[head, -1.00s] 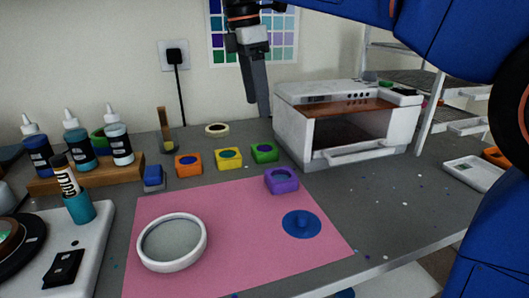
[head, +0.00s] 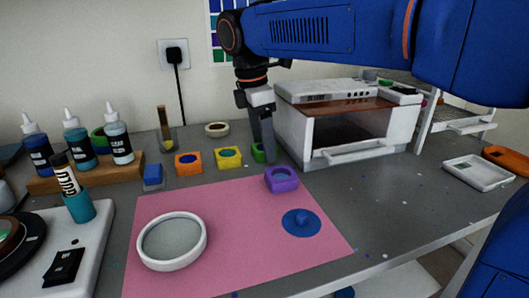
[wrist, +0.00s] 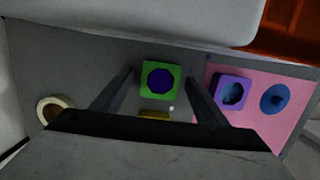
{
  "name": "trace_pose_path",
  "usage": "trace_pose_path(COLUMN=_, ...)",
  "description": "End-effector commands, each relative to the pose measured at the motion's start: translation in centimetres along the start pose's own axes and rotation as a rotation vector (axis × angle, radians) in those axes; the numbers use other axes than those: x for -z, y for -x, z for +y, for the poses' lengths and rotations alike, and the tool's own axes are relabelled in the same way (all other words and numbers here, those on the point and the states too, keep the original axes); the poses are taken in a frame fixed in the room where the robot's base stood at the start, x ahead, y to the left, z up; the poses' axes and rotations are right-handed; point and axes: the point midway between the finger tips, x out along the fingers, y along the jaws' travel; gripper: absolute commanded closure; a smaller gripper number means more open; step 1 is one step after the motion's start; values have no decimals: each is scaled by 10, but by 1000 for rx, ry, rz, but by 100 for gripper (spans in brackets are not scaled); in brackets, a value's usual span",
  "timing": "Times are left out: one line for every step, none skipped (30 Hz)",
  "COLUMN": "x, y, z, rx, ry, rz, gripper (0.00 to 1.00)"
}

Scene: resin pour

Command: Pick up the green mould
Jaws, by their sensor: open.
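The green mould (wrist: 146,92) is a small square block with a dark blue round centre. In the wrist view it lies between the two open fingers of my gripper (wrist: 158,88). In the head view the green mould (head: 258,152) is mostly hidden behind my gripper (head: 264,160), whose fingers point down at it. The fingers stand apart with nothing held. I cannot tell whether a finger touches the mould.
A yellow mould (head: 228,158), an orange mould (head: 188,164) and a purple mould (head: 281,180) stand close by. A white oven (head: 345,140) with an open front is just right of my gripper. A tape roll (head: 217,129) lies behind.

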Motion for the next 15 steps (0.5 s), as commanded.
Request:
trace_pose_path(x=0, y=-2, z=0, rx=0, ry=0, rz=0, gripper=33)
trace_pose_path(x=0, y=-3, z=0, rx=0, ry=0, rz=0, gripper=33)
trace_pose_path(x=0, y=-3, z=0, rx=-1, ry=0, rz=0, gripper=33)
trace_pose_path(x=0, y=-3, z=0, rx=-1, ry=0, rz=0, gripper=33)
trace_pose_path(x=0, y=-3, z=0, rx=-1, ry=0, rz=0, gripper=33)
trace_pose_path(x=0, y=-3, z=0, rx=-1, ry=0, rz=0, gripper=33)
trace_pose_path(x=0, y=-3, z=0, rx=-1, ry=0, rz=0, gripper=33)
trace_pose_path(x=0, y=-3, z=0, rx=-1, ry=0, rz=0, gripper=33)
trace_pose_path(x=0, y=-3, z=0, rx=-1, ry=0, rz=0, gripper=40)
trace_pose_path(x=0, y=-3, z=0, rx=-1, ry=0, rz=0, gripper=47)
trace_pose_path(x=0, y=-3, z=0, rx=-1, ry=0, rz=0, gripper=54)
trace_pose_path(x=0, y=-3, z=0, rx=-1, ry=0, rz=0, gripper=64)
trace_pose_path(x=0, y=-3, z=0, rx=-1, ry=0, rz=0, gripper=71)
trace_pose_path(x=0, y=-3, z=0, rx=-1, ry=0, rz=0, gripper=77)
trace_pose_path(x=0, y=-3, z=0, rx=-1, ry=0, rz=0, gripper=77)
